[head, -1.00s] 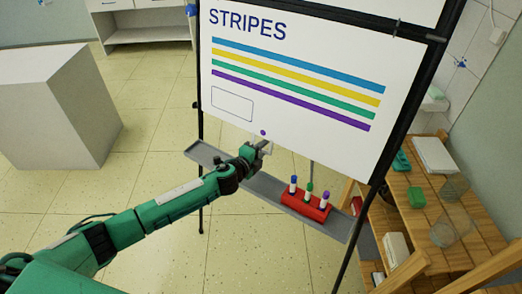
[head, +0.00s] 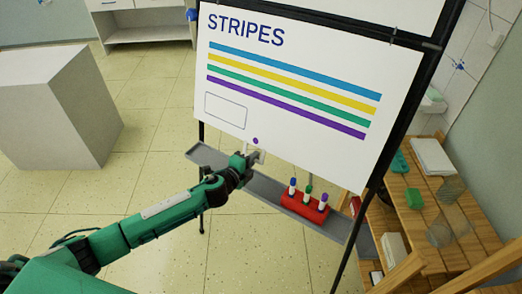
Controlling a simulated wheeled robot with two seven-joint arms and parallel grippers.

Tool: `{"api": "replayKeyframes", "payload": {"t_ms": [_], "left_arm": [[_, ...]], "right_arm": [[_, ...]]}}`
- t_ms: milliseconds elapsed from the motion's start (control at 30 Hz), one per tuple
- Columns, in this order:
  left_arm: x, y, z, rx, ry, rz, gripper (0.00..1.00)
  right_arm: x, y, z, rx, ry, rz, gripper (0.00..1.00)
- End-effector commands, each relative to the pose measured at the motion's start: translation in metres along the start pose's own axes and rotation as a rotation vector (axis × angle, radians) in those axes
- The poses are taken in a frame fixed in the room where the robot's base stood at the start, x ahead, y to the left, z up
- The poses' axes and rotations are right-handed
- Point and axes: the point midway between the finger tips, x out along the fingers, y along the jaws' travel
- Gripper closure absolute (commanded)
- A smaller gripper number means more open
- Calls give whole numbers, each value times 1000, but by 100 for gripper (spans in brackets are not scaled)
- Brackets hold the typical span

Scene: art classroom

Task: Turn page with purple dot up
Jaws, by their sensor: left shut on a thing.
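The white page (head: 300,154) headed "STRIPES" hangs on a black-framed easel. It carries blue, yellow, green and purple stripes and an empty outlined box at lower left. The purple dot (head: 255,141) is near the page's bottom edge. My left gripper (head: 256,155) is shut on the page's bottom edge just below the dot. The fingertips are small here and partly hidden by the wrist. My right gripper is out of view.
A grey easel tray (head: 264,186) runs below the page, with a red holder (head: 305,208) of markers on it. A wooden shelf (head: 440,240) with art supplies stands at right. A white block (head: 50,105) stands at left; the floor between is clear.

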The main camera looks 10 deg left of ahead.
Motion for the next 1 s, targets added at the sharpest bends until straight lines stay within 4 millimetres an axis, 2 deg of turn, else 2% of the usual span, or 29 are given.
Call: {"api": "replayKeyframes", "payload": {"t_ms": [33,400,867,1000], "left_arm": [[-5,-5,1,1,-1,-4,100],[-37,-8,1,1,-2,-5,100],[-43,-8,1,2,-2,-6,100],[-51,-11,2,2,-2,-4,100]], "right_arm": [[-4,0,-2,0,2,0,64],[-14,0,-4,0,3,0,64],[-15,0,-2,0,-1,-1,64],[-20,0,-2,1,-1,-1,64]]}}
